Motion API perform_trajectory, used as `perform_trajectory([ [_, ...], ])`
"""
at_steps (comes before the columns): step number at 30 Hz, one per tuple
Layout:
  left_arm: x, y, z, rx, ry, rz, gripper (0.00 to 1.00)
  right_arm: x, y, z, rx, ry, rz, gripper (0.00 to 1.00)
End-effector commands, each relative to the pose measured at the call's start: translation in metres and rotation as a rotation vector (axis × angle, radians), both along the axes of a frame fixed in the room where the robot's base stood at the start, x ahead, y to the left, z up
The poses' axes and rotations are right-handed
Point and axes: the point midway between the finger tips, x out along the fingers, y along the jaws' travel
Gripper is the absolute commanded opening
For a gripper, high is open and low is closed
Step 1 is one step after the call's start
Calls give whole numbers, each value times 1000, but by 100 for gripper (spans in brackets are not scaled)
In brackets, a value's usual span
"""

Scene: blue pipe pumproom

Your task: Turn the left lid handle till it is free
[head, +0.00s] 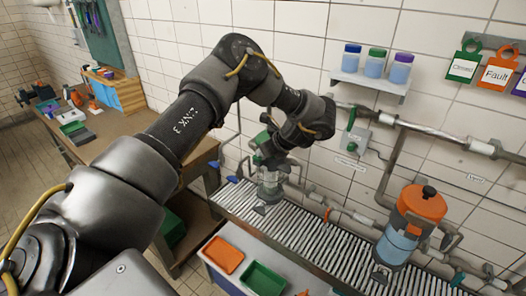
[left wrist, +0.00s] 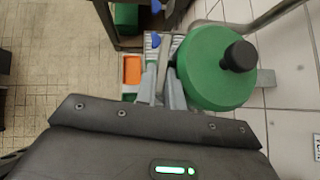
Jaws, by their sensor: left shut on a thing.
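The left vessel (head: 270,188) is clear and stands upright at the grating's far edge. Its green lid (left wrist: 212,68) has a black knob (left wrist: 239,56) and fills the upper right of the left wrist view. In the head view my wrist hides most of the lid. My left gripper (left wrist: 162,85) is beside the lid, its two grey fingers close together. A thin grey bar (left wrist: 164,62) shows between them, which looks like the lid handle. In the head view the left gripper (head: 268,160) is at the top of the vessel. My right gripper is in neither view.
A second vessel (head: 397,245) with an orange lid (head: 422,203) stands to the right. Pipes run along the tiled wall, below a shelf (head: 370,83) with 3 jars. An orange tray (head: 222,255) and a green tray (head: 264,280) lie in front of the grating (head: 300,232).

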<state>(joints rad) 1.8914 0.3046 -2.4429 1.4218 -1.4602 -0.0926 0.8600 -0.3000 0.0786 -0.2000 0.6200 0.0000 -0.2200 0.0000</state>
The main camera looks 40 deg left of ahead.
Motion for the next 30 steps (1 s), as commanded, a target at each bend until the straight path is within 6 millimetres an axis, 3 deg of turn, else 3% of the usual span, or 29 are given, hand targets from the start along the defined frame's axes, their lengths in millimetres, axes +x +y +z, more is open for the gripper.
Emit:
perform_trajectory([
  [18,0,0,-1,-2,2,36,0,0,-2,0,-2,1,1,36],
  [19,0,0,-2,-2,2,36,14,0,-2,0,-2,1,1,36],
  [20,0,0,-2,-2,3,35,18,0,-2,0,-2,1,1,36],
  [30,1,-3,1,-1,2,34,19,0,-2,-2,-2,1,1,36],
])
